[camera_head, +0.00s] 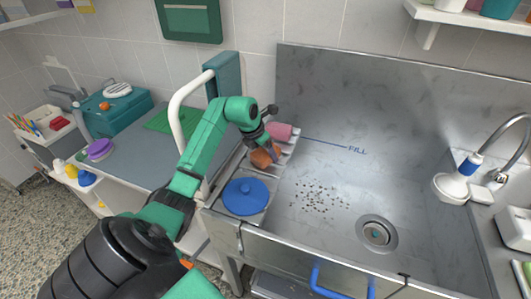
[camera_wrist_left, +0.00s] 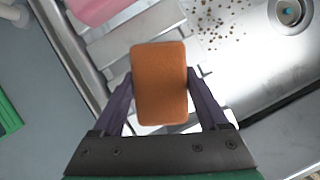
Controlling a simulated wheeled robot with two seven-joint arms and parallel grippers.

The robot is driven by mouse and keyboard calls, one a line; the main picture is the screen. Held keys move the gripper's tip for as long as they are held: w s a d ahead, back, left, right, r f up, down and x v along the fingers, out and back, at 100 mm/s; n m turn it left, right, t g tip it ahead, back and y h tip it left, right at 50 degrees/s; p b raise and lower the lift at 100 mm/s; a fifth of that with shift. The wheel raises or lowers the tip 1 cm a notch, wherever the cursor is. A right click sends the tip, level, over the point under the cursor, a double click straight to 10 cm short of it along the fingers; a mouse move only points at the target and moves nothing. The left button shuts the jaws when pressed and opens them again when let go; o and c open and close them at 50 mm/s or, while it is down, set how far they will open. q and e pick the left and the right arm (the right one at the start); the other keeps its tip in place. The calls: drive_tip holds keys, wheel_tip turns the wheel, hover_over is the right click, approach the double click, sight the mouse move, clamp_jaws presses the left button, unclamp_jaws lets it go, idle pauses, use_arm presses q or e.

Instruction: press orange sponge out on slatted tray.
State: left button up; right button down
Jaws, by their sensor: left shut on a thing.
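The orange sponge (camera_head: 265,155) is held by my left gripper (camera_head: 267,147) over the slatted tray (camera_head: 262,205) at the left side of the steel sink. In the left wrist view the sponge (camera_wrist_left: 160,84) sits between the two fingers of the left gripper (camera_wrist_left: 161,88), which touch its sides. Pale slats of the tray (camera_wrist_left: 130,30) show beneath and beside it. Whether the sponge touches the slats I cannot tell. My right gripper is in neither view.
A pink object (camera_head: 280,131) lies at the tray's far end and a blue round lid (camera_head: 246,195) at its near end. The sink holds dark crumbs (camera_head: 319,198) and a drain (camera_head: 377,233). A white rail (camera_head: 181,100) stands left of the tray.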

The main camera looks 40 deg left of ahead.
use_arm(q)
drive_tip(key=shift+s+d+f, duration=0.1)
drive_tip(key=shift+f, duration=0.15)
wheel_tip(320, 180, up, 7)
drive_tip(key=p, duration=0.5)
drive_tip(key=shift+r, duration=0.2)
drive_tip(key=shift+f, duration=0.1)
